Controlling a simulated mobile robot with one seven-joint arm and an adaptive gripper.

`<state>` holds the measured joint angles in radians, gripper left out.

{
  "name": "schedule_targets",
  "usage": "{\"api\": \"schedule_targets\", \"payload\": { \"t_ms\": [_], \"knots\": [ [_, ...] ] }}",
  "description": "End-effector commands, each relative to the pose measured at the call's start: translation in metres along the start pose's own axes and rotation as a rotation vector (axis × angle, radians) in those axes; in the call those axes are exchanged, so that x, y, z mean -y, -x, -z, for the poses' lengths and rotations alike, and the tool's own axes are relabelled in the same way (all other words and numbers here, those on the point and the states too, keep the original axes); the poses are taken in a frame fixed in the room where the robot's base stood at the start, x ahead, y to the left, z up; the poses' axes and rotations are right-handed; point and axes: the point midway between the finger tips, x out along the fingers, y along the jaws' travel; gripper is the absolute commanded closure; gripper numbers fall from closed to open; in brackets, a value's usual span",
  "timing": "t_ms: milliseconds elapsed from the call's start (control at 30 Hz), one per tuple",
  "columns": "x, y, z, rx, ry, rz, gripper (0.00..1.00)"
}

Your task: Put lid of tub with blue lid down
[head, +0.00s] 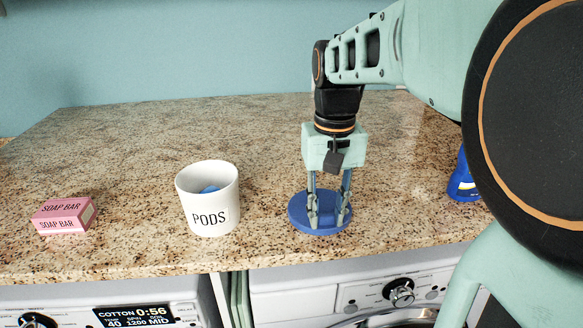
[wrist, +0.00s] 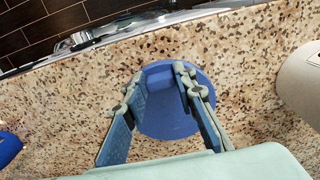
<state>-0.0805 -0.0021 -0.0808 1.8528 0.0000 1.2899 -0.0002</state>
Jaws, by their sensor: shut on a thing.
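The blue round lid (head: 303,225) is low over the granite counter, right of the white tub marked PODS (head: 207,199). It lies flat; I cannot tell for sure whether it touches the counter. My gripper (head: 328,215) points straight down and is shut on the lid's raised handle. In the wrist view the lid (wrist: 172,122) shows between and beyond the fingers (wrist: 160,85). The tub stands upright and open, with something blue inside. Part of the tub (wrist: 302,82) shows at the right edge of the wrist view.
A pink soap bar box (head: 62,215) lies at the left of the granite counter (head: 130,150). A blue bottle (head: 462,180) stands at the right, partly behind my arm. Washing machines (head: 345,290) sit below the counter's front edge. The counter behind the lid is clear.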

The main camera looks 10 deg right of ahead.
Motion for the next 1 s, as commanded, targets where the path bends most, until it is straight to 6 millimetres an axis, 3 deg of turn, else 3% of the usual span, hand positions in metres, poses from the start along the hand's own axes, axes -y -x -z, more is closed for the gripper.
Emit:
{"api": "schedule_targets", "payload": {
  "t_ms": [167,200,367,767,1000],
  "knots": [
    [0.0,-0.004,0.0,0.0,0.0,0.0,0.96],
    [0.0,-0.004,0.0,0.0,0.0,0.0,0.74],
    [0.0,-0.003,0.0,0.0,0.0,0.0,0.57],
    [0.0,0.007,0.0,-0.001,0.0,0.0,0.57],
    [0.0,0.056,0.001,-0.005,0.0,0.0,0.57]
  ]
}}
